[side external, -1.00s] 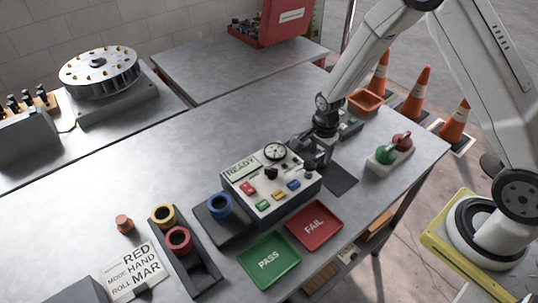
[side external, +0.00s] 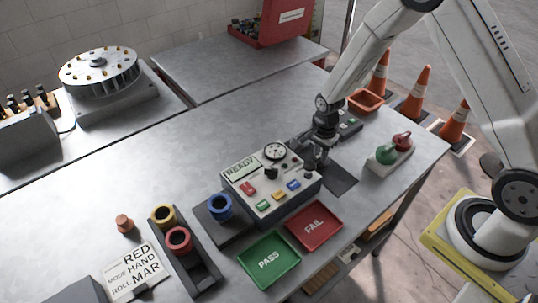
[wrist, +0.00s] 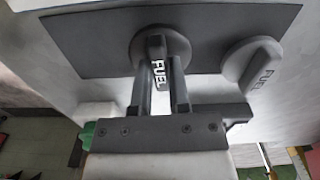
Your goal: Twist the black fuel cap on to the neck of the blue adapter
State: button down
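A black fuel cap (wrist: 152,48) with a handle lettered FUEL is in the middle of the wrist view. The two fingers of my gripper (wrist: 164,72) are close against both sides of its handle and look shut on it. Whether the cap is clear of the black mat beneath is hard to tell. In the side view my gripper (side external: 314,160) is just behind the right end of the control box, and the cap cannot be made out there. The blue adapter (side external: 220,208) stands upright on a dark block left of the box, its round neck open at the top.
The control box (side external: 258,197) reads READY. A second FUEL cap (wrist: 254,62) is close right of my gripper, by the black mat (wrist: 88,42). A green PASS tray (side external: 268,277) and red FAIL tray (side external: 325,237) are in front. Yellow and red adapters (side external: 178,240) stand at left.

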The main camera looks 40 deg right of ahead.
aim_at(319, 155)
jog(key=shift+r, duration=0.1)
notch_tip(319, 155, up, 20)
jog(key=w+a+n, duration=0.2)
jog(key=a+n, duration=0.4)
jog(key=a, duration=2.5)
jog(key=shift+s+a+f, duration=0.1)
jog(key=shift+a+f, duration=0.05)
jog(key=shift+f, duration=0.8)
jog(key=shift+s+a+f, duration=0.1)
jog(key=shift+a+f, duration=0.05)
jog(key=shift+f, duration=0.75)
jog(key=shift+s+a+f, duration=0.1)
jog(key=shift+a+f, duration=0.05)
jog(key=shift+f, duration=0.8)
jog(key=shift+f, duration=0.25)
jog(key=shift+f, duration=2.65)
jog(key=shift+f, duration=0.75)
